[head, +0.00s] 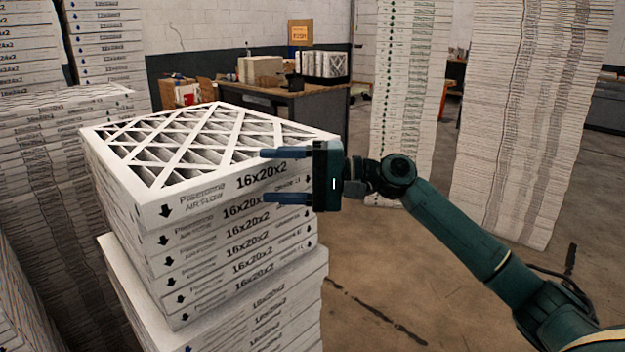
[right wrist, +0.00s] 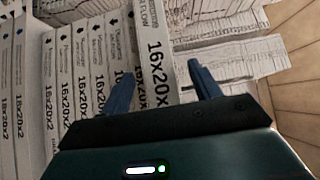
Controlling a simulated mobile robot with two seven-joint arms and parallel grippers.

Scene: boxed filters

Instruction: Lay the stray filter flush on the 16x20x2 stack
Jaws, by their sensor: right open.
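The 16x20x2 stack (head: 225,300) of white boxed filters stands left of centre in the head view, its upper group set off from the lower boxes. The top filter (head: 178,207), with a white lattice over dark pleats, lies on it. In the right wrist view this filter (right wrist: 158,70) stands out past the labelled faces beside it; I take it for the stray one. My right gripper (head: 285,175) is open at its front right edge. Its fingers (right wrist: 165,85) lie on either side of that edge, with no clear contact visible. My left gripper is not in view.
More filter stacks stand at the left (head: 50,150) and tall ones at the right (head: 535,120). A desk (head: 300,105) with boxes is behind the stack. The concrete floor (head: 400,265) to the right of the stack is open.

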